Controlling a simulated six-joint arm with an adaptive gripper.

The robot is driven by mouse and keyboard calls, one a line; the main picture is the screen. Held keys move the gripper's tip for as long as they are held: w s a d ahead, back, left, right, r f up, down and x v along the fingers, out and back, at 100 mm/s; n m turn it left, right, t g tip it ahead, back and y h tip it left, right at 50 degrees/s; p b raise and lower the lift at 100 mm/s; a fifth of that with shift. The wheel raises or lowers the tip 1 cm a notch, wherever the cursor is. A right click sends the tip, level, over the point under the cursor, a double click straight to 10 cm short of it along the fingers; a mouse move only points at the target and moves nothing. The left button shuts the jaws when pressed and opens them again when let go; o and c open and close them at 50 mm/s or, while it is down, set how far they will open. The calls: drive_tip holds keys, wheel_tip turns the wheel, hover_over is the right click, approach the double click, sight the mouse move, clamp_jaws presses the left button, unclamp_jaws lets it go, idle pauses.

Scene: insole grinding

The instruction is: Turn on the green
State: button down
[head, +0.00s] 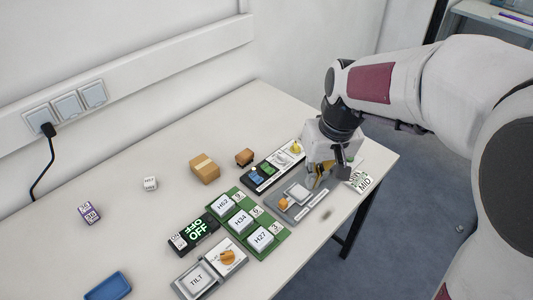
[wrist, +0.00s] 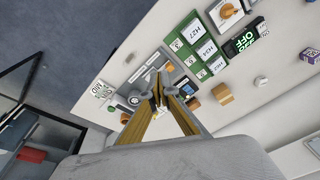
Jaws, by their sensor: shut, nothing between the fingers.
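A green base plate (head: 249,235) lies on the table with white keys marked H52, H34 and H27; it also shows in the wrist view (wrist: 183,58). Behind it is a black panel (head: 262,182) with a blue button (head: 257,177), a green button (head: 268,168) and a yellow knob (head: 296,147). A black block (head: 195,233) shows OFF in green letters. My gripper (head: 318,182) is shut and empty above the right end of a grey panel (head: 300,205) with a white switch and an orange part. In the wrist view the closed fingertips (wrist: 158,80) cover part of the panels.
A TILT panel (head: 197,281) with an orange knob is at the front. A MID label (head: 361,181) lies near the right table edge.

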drive_tip(key=w+a+f+n+y, duration=0.1)
drive_tip(key=w+a+n, duration=0.2)
drive_tip(key=w, duration=0.6)
drive_tip(key=w+a+f+n+t, duration=0.1)
drive_tip(key=w+a+f+n, duration=0.1)
drive_tip(key=w, duration=0.8)
drive_tip(key=shift+w+a+f+n+y, duration=0.2)
drive_tip(key=shift+a+n+y, duration=0.3)
drive_tip(key=shift+a, duration=0.6)
drive_tip(key=shift+f, duration=0.2)
hover_over(264, 164)
drive_tip(key=s+d, duration=0.1)
wheel_tip(264, 164, down, 11)
drive_tip(key=shift+r, duration=0.1)
drive_tip(key=shift+x, duration=1.1)
drive_tip(key=shift+s+d, duration=0.15)
drive_tip(key=shift+d, duration=0.05)
